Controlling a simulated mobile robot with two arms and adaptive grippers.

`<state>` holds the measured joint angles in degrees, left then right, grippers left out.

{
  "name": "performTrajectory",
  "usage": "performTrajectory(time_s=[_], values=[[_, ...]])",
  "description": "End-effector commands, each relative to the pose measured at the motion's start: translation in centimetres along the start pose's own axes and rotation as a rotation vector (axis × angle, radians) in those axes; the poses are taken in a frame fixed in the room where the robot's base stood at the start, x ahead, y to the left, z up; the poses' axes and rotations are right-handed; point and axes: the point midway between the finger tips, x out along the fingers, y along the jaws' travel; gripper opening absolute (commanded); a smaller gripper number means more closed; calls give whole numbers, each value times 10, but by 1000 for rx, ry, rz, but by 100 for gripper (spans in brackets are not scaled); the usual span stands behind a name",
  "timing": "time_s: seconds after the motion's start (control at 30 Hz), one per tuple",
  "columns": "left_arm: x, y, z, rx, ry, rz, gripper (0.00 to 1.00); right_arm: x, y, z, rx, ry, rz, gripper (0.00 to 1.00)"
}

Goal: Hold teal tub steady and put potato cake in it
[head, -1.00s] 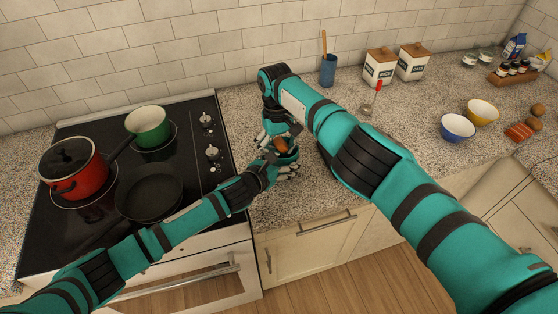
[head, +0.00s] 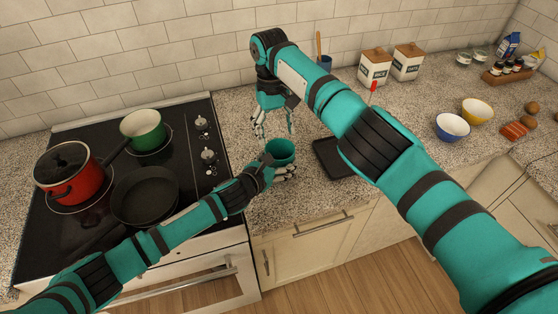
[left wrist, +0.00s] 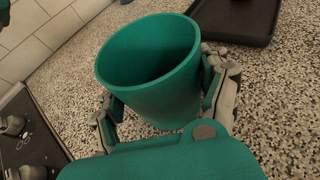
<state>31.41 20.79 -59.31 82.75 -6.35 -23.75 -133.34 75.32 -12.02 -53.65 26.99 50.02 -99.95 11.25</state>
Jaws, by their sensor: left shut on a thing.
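The teal tub (head: 281,150) stands upright on the speckled counter, just right of the stove. My left gripper (head: 283,171) is shut on it from the front. In the left wrist view the tub (left wrist: 160,85) sits between the two fingers, its mouth facing up; the visible inner wall is bare and its bottom is hidden. My right gripper (head: 272,132) is above and behind the tub, pointing down, its fingers apart with nothing seen between them. The potato cake is not visible in any view now.
A dark tray (head: 333,158) lies right of the tub, partly under my right arm. The stove at left holds a red pot (head: 68,176), a green pot (head: 144,127) and a black pan (head: 145,194). Blue (head: 453,127) and yellow (head: 477,110) bowls stand farther right.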

Motion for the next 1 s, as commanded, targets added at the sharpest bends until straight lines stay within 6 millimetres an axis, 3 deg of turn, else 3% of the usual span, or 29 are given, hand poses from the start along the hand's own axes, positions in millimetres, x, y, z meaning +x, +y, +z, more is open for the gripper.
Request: performTrajectory(time_s=[0.03, 0.2, 0.23, 0.43, 0.77, 1.0], values=[[0, 5, -11, -1, 21, 12, 41, 0, 0, 0, 0, 0, 0, 71], [0, 5, -12, -1, 22, 12, 41, 0, 0, 0, -1, 1, 0, 71], [0, 5, -12, -1, 22, 12, 76, 0, 0, 0, -1, 1, 0, 71], [0, 4, -8, -1, 15, 8, 100, 0, 0, 0, -1, 1, 0, 71], [-4, 3, -5, 0, 9, 6, 100, 0, 0, 0, -1, 1, 0, 71], [-43, 4, -6, 2, 10, 5, 100, 0, 0, 0, -1, 1, 0, 71]])
